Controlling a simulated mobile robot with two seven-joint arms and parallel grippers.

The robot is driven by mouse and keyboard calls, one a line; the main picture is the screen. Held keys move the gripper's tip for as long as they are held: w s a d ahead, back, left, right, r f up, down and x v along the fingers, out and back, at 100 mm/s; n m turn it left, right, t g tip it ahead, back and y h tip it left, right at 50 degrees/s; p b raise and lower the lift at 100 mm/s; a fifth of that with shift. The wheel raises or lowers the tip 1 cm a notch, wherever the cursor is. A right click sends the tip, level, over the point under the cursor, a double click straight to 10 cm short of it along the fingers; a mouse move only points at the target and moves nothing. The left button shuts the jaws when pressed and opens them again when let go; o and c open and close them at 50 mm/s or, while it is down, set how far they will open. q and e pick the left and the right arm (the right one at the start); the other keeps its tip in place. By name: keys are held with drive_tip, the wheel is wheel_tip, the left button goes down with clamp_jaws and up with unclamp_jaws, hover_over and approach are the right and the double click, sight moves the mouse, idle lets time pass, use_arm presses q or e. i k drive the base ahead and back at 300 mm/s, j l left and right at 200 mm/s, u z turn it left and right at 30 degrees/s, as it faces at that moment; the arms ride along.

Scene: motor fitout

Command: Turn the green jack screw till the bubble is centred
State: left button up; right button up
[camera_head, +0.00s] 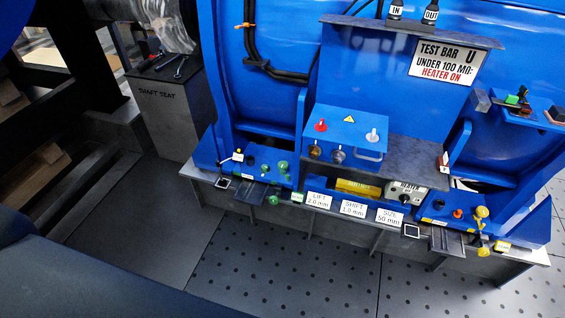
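Small green screw parts sit at the left foot of the blue motor housing: a green knob (282,166) on the blue foot and a lower green knob (273,200) below the foot's front edge. Which of them is the jack screw's head I cannot tell. A yellow bar (358,188), perhaps the level, lies between the feet under the grey shelf; no bubble can be made out at this size. Neither gripper shows in the head view.
A blue box (345,138) with knobs stands on the grey shelf (415,164). White cards (353,209) line the front edge. Yellow screw parts (481,213) are at the right foot. A grey pedestal (170,110) holds tools at left. The perforated floor (300,270) in front is clear.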

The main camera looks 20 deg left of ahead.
sight(284, 165)
drive_tip(key=i+j+z, duration=0.15)
drive_tip(key=i+j, duration=0.25)
drive_tip(key=i+j+z, duration=0.15)
drive_tip(key=i+j, duration=0.35)
drive_tip(key=i+j+z, duration=0.15)
drive_tip(key=i+j, duration=0.25)
drive_tip(key=i+j+z, duration=0.15)
drive_tip(key=i+j, duration=0.25)
drive_tip(key=j, duration=0.25)
